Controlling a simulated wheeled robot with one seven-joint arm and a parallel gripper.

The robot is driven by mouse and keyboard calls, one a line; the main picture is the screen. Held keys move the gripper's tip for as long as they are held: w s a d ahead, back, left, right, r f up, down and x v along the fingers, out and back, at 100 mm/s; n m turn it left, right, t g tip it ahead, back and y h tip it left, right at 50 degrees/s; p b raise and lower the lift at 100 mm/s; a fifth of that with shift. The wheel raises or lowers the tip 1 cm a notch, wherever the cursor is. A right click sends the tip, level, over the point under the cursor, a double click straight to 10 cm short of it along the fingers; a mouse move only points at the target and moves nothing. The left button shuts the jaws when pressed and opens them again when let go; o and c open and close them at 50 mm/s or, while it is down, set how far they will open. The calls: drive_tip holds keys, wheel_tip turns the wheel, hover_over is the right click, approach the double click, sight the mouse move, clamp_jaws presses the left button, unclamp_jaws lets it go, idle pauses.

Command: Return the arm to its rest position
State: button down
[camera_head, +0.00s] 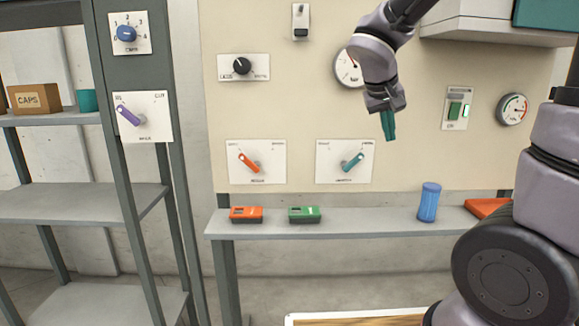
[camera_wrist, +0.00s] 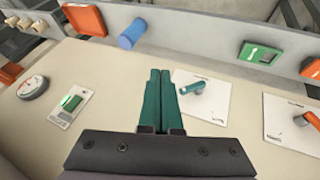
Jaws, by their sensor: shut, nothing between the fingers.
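My gripper (camera_head: 388,125) is raised in front of the beige panel (camera_head: 300,110), right of and above the teal-handled lever (camera_head: 352,162). Its teal fingers are closed together and point down in the head view. In the wrist view my gripper (camera_wrist: 158,75) shows both fingers side by side with nothing between them. The teal lever also shows in the wrist view (camera_wrist: 193,88), to the right of the fingertips and apart from them. My upper arm links show at the top right and right of the head view.
A shelf (camera_head: 370,222) below the panel bears an orange device (camera_head: 246,214), a green device (camera_head: 304,214) and a blue cylinder (camera_head: 429,202). Gauges, a green switch (camera_head: 455,110) and an orange lever (camera_head: 250,162) are on the panel. A grey rack (camera_head: 75,205) stands left.

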drive_tip(key=s+r+m+t+y, duration=0.1)
drive_tip(key=s+r+y, duration=0.2)
drive_tip(key=s, duration=0.4)
drive_tip(key=s+r+m+t+y, duration=0.1)
drive_tip(key=s+r+m+y, duration=0.1)
drive_tip(key=s, duration=0.5)
drive_tip(key=shift+a+r+y, duration=0.4)
drive_tip(key=shift+r+y, duration=0.4)
drive_tip(key=shift+r, duration=0.15)
drive_tip(key=shift+s, duration=0.1)
